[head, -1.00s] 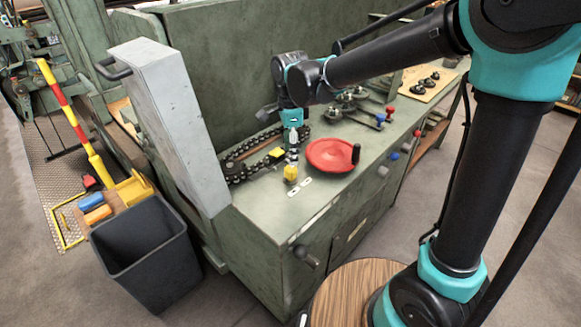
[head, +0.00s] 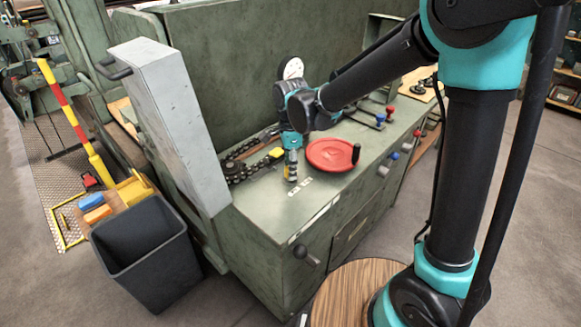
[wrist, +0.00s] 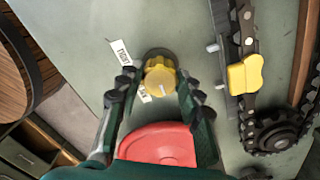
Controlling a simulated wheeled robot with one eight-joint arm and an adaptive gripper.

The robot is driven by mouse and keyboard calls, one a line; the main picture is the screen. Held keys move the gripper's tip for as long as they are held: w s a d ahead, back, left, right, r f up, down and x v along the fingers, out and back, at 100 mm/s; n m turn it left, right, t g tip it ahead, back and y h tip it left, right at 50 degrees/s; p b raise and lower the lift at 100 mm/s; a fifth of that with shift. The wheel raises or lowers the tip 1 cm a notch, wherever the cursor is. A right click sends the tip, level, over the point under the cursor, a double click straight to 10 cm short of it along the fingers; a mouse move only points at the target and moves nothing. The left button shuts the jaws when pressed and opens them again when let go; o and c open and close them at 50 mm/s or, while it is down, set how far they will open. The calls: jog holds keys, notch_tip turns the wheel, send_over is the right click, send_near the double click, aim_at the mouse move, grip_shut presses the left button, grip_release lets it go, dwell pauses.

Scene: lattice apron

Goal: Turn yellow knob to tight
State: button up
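The yellow knob (wrist: 159,77) has a lobed rim and a short pale mark on its face. It stands on a dark round base on the green bench top. A white label reading TIGHT (wrist: 123,53) lies to its upper left in the wrist view; a second label (wrist: 146,92), partly covered and hard to read, lies nearer my left finger. My gripper (wrist: 156,92) is open, with a finger on each side of the knob and gaps showing between. In the head view my gripper (head: 291,170) points down over the knob's place and hides it.
A red handwheel (head: 331,154) with a black handle is close beside my gripper. A chain (head: 236,172) with a yellow wing piece (wrist: 245,74) lies on the other side. A tall grey box (head: 172,120) and dark bin (head: 150,255) stand left.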

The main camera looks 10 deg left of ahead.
jog(key=c, duration=0.6)
jog(key=shift+o, duration=0.2)
